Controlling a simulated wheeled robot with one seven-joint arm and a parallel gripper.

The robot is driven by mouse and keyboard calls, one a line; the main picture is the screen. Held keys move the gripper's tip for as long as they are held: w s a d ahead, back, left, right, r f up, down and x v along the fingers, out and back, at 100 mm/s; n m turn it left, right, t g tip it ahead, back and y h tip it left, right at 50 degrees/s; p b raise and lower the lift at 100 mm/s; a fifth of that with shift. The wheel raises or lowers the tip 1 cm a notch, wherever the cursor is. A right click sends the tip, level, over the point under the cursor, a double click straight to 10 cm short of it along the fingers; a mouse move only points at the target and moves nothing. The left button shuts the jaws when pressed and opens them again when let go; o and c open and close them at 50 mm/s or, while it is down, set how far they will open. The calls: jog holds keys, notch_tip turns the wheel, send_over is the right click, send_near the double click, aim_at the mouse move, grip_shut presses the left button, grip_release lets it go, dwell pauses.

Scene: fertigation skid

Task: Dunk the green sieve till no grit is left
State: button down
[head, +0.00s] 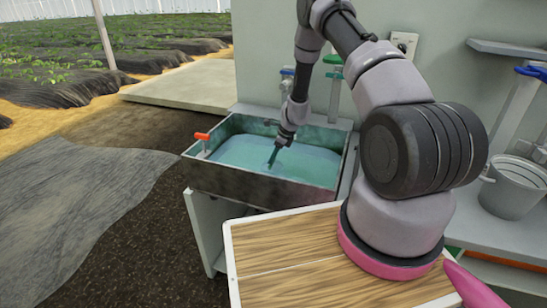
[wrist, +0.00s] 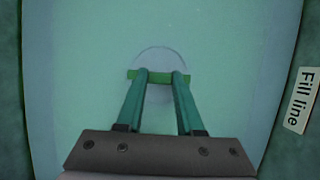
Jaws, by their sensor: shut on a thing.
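My gripper (wrist: 160,78) is shut on the green sieve (wrist: 162,76). In the wrist view a green bar of it lies across my fingertips, with a pale round outline beyond and below it in the water. In the head view my gripper (head: 272,160) points down into the blue-green water (head: 300,165) of the metal trough (head: 250,188), and the sieve itself cannot be made out. Whether grit is on the sieve cannot be told.
A "Fill line" label (wrist: 301,100) is on the trough's wall at right in the wrist view. An orange-handled valve (head: 202,137) stands at the trough's left corner. A grey bucket (head: 513,187) stands on the right. A green-handled valve (head: 333,60) is on the wall behind.

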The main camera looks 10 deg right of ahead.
dwell(0.3)
notch_tip(320, 180, up, 18)
jog(key=shift+r, duration=0.25)
dwell(1.6)
dwell(0.9)
